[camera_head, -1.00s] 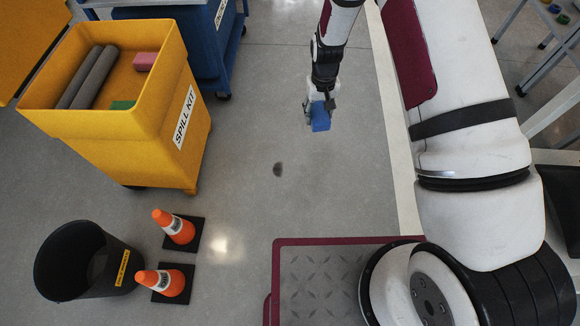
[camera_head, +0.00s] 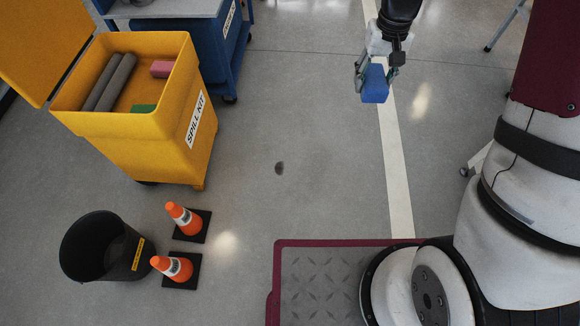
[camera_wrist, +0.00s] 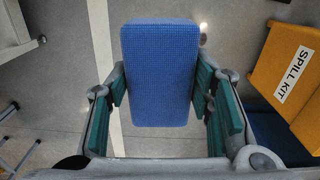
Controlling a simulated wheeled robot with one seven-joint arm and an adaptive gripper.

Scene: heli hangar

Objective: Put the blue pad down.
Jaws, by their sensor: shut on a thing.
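The blue pad (camera_head: 375,84) is a small block with a fine woven-looking surface. My gripper (camera_head: 374,72) is shut on it and holds it in the air, at the top right of the head view, over the floor near a white line. In the wrist view the blue pad (camera_wrist: 160,75) fills the middle, between the green-lined fingers of my gripper (camera_wrist: 163,92). Nothing is seen touching the pad from below. How high it is above the floor I cannot tell.
The open yellow spill kit bin (camera_head: 140,124) holds grey rolls (camera_head: 110,82), a pink block (camera_head: 162,69) and a green block (camera_head: 143,108). A blue cart (camera_head: 185,45) stands behind it. Two cones (camera_head: 184,218) and a black bucket (camera_head: 98,248) stand at lower left. The middle floor is clear.

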